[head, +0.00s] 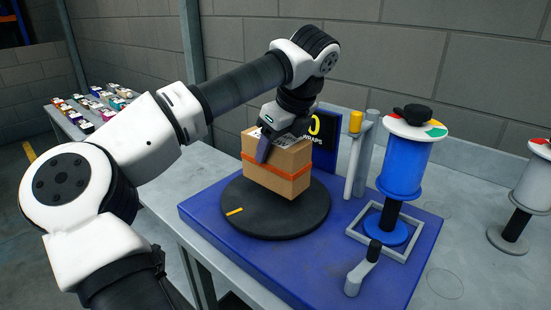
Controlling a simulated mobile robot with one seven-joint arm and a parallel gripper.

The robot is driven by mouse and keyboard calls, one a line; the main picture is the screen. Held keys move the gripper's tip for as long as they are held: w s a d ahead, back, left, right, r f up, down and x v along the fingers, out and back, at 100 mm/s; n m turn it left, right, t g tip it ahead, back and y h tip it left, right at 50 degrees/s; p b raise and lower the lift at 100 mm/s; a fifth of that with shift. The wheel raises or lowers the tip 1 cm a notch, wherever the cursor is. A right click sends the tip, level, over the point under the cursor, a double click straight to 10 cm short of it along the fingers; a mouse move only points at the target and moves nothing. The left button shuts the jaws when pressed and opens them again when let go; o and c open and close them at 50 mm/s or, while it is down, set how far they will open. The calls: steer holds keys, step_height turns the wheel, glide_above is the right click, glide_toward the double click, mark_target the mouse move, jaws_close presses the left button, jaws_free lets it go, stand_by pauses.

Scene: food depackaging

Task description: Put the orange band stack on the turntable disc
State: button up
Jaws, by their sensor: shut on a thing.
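A brown cardboard box stack with an orange band (276,170) is in the head view, over the black turntable disc (290,222). My gripper (272,148) is shut on the stack from above, with a finger showing on its near left side. The other finger is hidden. The stack looks roughly upright and hides part of the disc. I cannot tell whether its underside touches the disc or hangs just above it. The disc carries a short orange mark (234,211) near its left edge and sits on a blue base plate (225,245).
A blue spool (402,172) on a post stands right of the disc, with a grey square frame at its foot. A yellow-topped post (355,122), a dark sign (325,150) and a crank handle (361,270) stand nearby. Another table with small packs (95,100) is far left.

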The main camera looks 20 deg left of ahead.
steer(key=shift+f+p, duration=0.3)
steer(key=shift+f, duration=1.55)
steer(key=shift+f, duration=0.2)
steer(key=o, duration=1.2)
steer(key=shift+o, duration=0.2)
steer(key=shift+r, duration=0.15)
steer(key=shift+r, duration=0.2)
steer(key=b+v, duration=0.1)
steer(key=v, duration=1)
steer(key=shift+d+r+b, duration=0.25)
steer(key=shift+r+b, duration=0.05)
steer(key=shift+b, duration=0.1)
